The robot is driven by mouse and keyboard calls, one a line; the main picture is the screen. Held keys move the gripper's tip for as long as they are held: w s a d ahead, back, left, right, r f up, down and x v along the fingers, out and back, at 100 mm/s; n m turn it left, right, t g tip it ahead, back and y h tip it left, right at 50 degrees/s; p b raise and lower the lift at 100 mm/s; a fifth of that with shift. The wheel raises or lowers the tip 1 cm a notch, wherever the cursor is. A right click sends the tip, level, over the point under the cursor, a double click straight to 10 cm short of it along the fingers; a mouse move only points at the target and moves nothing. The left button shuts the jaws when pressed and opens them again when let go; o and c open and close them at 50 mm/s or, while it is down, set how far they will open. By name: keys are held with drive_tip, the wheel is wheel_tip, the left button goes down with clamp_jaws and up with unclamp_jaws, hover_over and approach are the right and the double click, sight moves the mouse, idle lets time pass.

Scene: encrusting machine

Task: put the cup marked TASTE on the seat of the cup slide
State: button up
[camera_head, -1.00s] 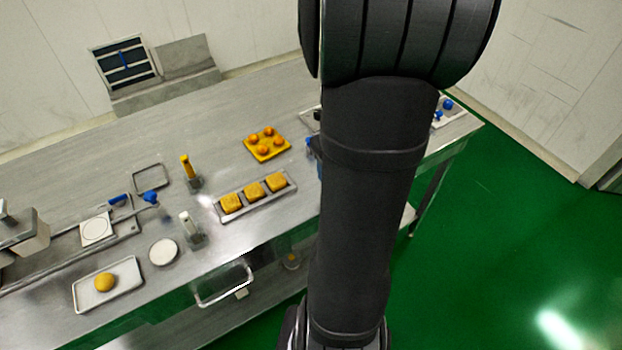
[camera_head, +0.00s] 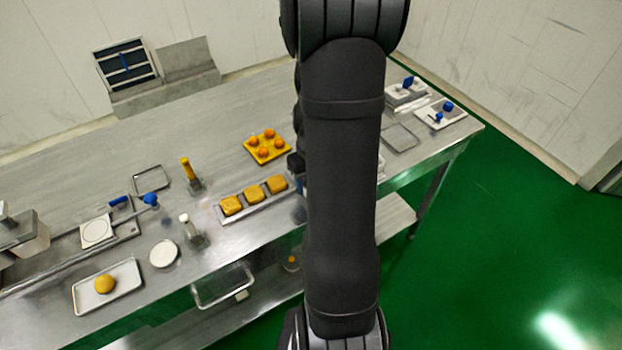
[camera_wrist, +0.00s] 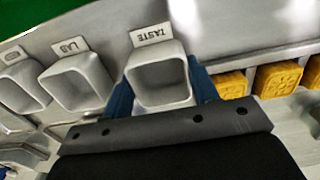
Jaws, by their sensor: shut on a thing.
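The cup marked TASTE (camera_wrist: 160,82) is a white, square, open cup with a label tab at its far rim, reading upside down in the wrist view. My gripper (camera_wrist: 160,90) is shut on it, with a blue finger on each side. The cup looks empty. I cannot tell whether it is clear of the surface under it. In the head view my arm hides the cup and most of the gripper. A white square plate with a ring (camera_head: 96,232) lies on a rail at the left; I cannot tell if this is the cup slide's seat.
A cup marked LAB (camera_wrist: 75,85) and another white cup (camera_wrist: 22,88) stand left of the held cup. Yellow square cakes (camera_head: 254,194) lie on a tray near my gripper. Orange balls sit on a yellow tray (camera_head: 283,151). Small upright posts (camera_head: 192,232) stand farther left.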

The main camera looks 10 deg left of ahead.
drive_tip(key=shift+f, duration=0.15)
drive_tip(key=o, duration=1)
wheel_tip(320, 180, up, 12)
drive_tip(key=shift+r, duration=0.2)
drive_tip(key=shift+f, duration=0.1)
wheel_tip(320, 180, down, 12)
drive_tip(key=shift+r, duration=1.1)
